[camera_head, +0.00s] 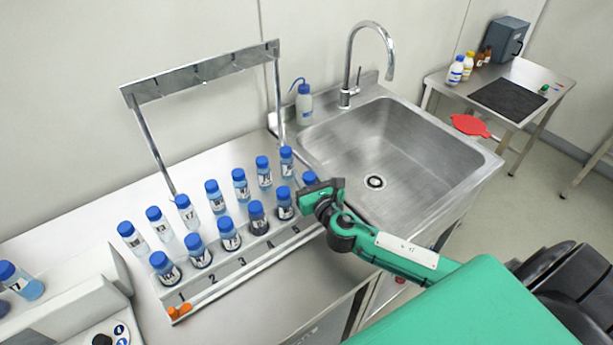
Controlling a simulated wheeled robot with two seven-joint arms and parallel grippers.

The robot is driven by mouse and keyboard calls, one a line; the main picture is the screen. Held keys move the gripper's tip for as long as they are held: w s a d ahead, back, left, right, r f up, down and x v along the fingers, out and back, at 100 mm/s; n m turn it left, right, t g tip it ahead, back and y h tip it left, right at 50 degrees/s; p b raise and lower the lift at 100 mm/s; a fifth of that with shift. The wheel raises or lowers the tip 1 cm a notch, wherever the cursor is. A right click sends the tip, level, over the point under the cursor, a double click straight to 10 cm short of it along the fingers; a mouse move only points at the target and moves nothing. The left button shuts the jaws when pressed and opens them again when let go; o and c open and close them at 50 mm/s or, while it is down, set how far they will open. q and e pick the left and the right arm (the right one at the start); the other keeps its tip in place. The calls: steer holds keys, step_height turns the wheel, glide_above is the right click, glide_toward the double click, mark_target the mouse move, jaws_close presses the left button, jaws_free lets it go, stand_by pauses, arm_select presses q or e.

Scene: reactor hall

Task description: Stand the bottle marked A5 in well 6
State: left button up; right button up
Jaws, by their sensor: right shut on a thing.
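My right gripper (320,190) is at the right end of the front row of bottles. It is shut on a blue-capped bottle (310,178), of which mostly the cap shows; the gripper hides its body and label. This bottle stands about upright at the place of well 6. Whether its base rests in the well is hidden. The rack's front strip (225,276) carries numbers from 1 at the left; the 6 is covered by my arm. Other blue-capped bottles stand along the front row, such as one near the 5 (284,205). I cannot read A5 on any label. My left gripper is out of view.
A back row of blue-capped bottles (241,186) stands behind. A metal frame (205,70) rises over the rack. A sink (400,150) with a tall tap (346,85) lies to the right, a wash bottle (304,104) beside it. Orange pieces (180,312) lie at front left.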

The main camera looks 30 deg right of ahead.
steer(key=shift+f, duration=0.2)
steer(key=o, duration=0.5)
steer(key=shift+f, duration=0.1)
steer(key=o, duration=0.5)
steer(key=shift+c, duration=0.2)
steer(key=s+b, duration=0.1)
steer(key=s, duration=0.6)
steer(key=s+b, duration=0.1)
steer(key=s, duration=0.3)
steer(key=shift+a+b, duration=0.35)
steer(key=shift+s+r, duration=0.2)
steer(key=shift+s, duration=0.3)
